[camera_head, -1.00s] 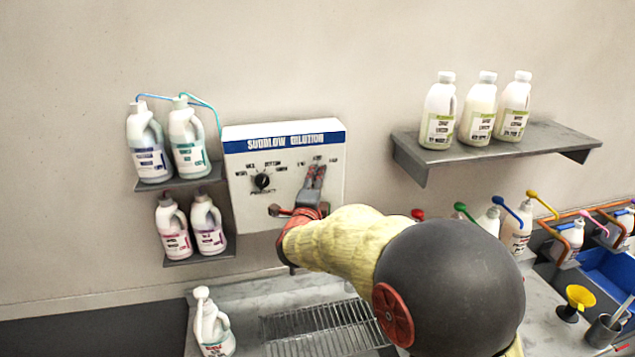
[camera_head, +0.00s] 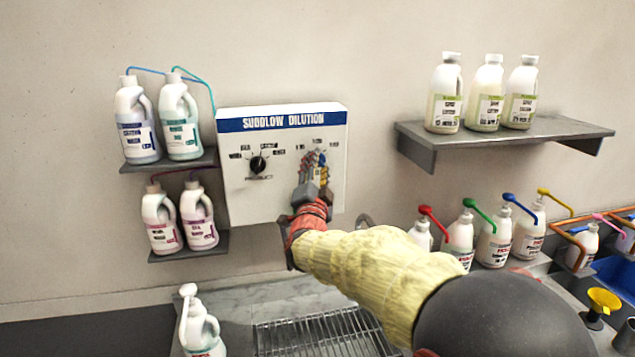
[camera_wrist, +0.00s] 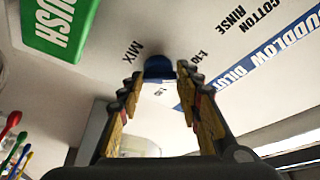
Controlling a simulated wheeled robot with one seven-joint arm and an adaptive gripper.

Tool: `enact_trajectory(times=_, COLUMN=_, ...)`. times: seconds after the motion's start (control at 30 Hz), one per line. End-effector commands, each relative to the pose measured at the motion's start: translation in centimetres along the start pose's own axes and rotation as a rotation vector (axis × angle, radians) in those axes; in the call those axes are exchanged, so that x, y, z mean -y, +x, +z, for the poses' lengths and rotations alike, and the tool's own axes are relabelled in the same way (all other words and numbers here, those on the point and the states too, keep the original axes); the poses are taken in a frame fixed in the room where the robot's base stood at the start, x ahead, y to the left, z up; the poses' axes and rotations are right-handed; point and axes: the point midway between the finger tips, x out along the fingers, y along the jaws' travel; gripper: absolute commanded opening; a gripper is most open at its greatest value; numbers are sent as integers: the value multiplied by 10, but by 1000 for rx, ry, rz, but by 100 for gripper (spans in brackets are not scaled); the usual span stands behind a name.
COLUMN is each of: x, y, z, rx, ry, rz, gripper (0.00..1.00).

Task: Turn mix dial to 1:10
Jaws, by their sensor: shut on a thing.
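The white dilution panel (camera_head: 285,190) with a blue "SUDDLOW DILUTION" strip hangs on the wall. The mix dial, a blue knob (camera_wrist: 159,67), shows in the wrist view beside the word MIX. A 1:10 label (camera_wrist: 201,56) is printed near it, and another small label is partly readable below the knob. My gripper (camera_wrist: 160,76) is shut on the knob, a yellow-padded finger on each side. In the head view my gripper (camera_head: 317,172) is at the panel's right half and hides the knob. The dial's pointer is not clear.
A black product dial (camera_head: 258,164) is on the panel's left half. Jugs (camera_head: 180,120) stand on shelves to the left, and white bottles (camera_head: 488,95) on a shelf to the right. A green PUSH part (camera_wrist: 60,28) is near the knob. A wire rack (camera_head: 320,340) lies below.

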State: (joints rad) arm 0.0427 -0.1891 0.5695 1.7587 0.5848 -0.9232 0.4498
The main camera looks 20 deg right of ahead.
Motion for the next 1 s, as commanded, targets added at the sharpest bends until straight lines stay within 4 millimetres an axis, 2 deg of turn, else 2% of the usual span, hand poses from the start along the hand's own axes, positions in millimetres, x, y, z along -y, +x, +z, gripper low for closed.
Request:
enact_trajectory(times=0.03, x=-6, y=-1, z=3, rx=1, ry=-22, rz=-7, gripper=9)
enact_trajectory(times=0.3, x=-5, y=-1, z=2, rx=3, ry=-111, rz=-42, gripper=9)
enact_trajectory(times=0.83, x=-3, y=0, z=2, rx=4, ry=-132, rz=-51, gripper=9)
enact_trajectory(times=0.87, x=-3, y=0, z=2, rx=4, ry=-132, rz=-51, gripper=36)
enact_trajectory(times=1.0, x=-3, y=0, z=1, rx=3, ry=-131, rz=-51, gripper=44)
